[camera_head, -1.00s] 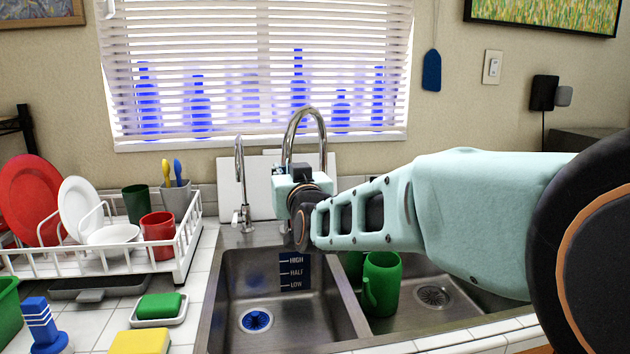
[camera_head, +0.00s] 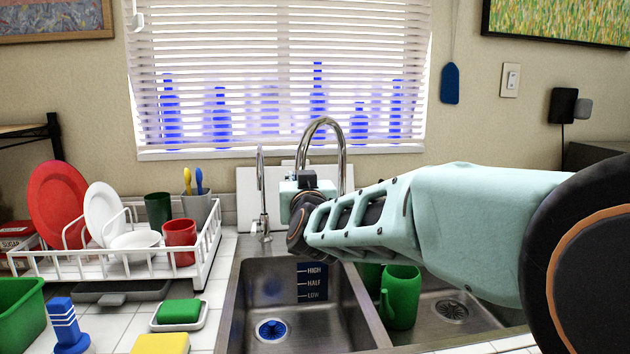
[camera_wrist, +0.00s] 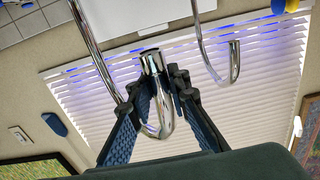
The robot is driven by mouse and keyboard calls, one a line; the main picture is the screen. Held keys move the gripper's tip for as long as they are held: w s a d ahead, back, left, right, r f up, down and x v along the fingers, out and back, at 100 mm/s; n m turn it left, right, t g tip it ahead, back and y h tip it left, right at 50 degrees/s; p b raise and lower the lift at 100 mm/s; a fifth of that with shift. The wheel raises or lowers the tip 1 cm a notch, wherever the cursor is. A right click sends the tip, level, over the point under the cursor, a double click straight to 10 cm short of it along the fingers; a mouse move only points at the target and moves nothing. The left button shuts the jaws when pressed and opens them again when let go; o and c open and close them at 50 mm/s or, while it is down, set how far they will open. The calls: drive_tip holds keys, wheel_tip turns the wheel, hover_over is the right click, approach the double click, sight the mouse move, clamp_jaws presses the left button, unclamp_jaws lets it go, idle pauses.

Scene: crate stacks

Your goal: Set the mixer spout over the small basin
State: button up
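The mixer spout (camera_head: 322,122) is a tall chrome gooseneck behind the sink. Its outlet end leans to the left leg of the arch, on the left basin's side; its base is hidden by my arm. My gripper (camera_wrist: 158,85) has its two fingers pressed in on either side of the spout's outlet leg (camera_wrist: 153,62), seen upside down in the wrist view. The left basin (camera_head: 250,290) has level marks and a blue drain. The right basin (camera_head: 425,328) holds a green mug (camera_head: 402,296) and is partly covered by my arm, so their sizes are hard to compare.
A slim second faucet (camera_head: 262,190) stands left of the mixer, and its tip shows in the wrist view (camera_wrist: 234,62). A white dish rack (camera_head: 130,270) with plates and cups stands on the left counter. A green soap block (camera_head: 180,311) and yellow sponge (camera_head: 160,344) lie in front.

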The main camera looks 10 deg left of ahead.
sight(298, 158)
drive_tip(key=o, duration=0.4)
drive_tip(key=shift+s+a, duration=0.2)
drive_tip(key=shift+a, duration=0.1)
drive_tip(key=shift+o, duration=0.2)
drive_tip(key=shift+w+d, duration=0.1)
drive_tip(key=shift+d, duration=0.05)
drive_tip(key=shift+r, duration=0.1)
wheel_tip(298, 158, up, 8)
drive_tip(key=shift+r, duration=1)
drive_tip(key=shift+c, duration=0.4)
